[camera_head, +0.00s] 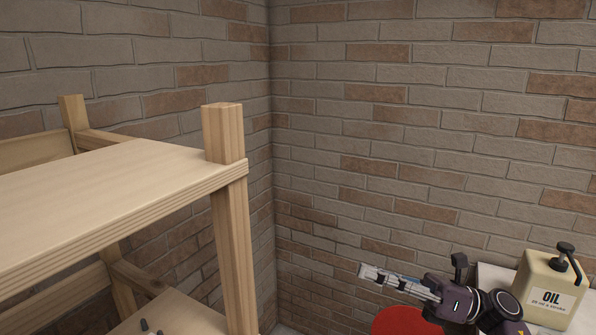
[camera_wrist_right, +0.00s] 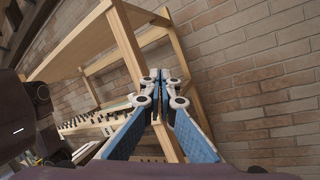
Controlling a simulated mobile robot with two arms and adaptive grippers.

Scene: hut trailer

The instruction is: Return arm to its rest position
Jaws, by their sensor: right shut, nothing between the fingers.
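My right gripper (camera_head: 375,275) is at the lower right of the head view, reaching in from the right and pointing left toward the wooden shelf (camera_head: 110,180). It is shut and empty. In the right wrist view, its two blue-padded fingers (camera_wrist_right: 159,80) meet at the tips in front of the shelf's posts. The gripper appears apart from the shelf in the head view. My left gripper does not show.
An oil can (camera_head: 550,290) stands on a light surface at the right. A red round thing (camera_head: 403,322) lies below my right gripper. Brick walls (camera_head: 400,120) meet in a corner behind. In the wrist view, several small dark items sit on a lower shelf board (camera_wrist_right: 90,126).

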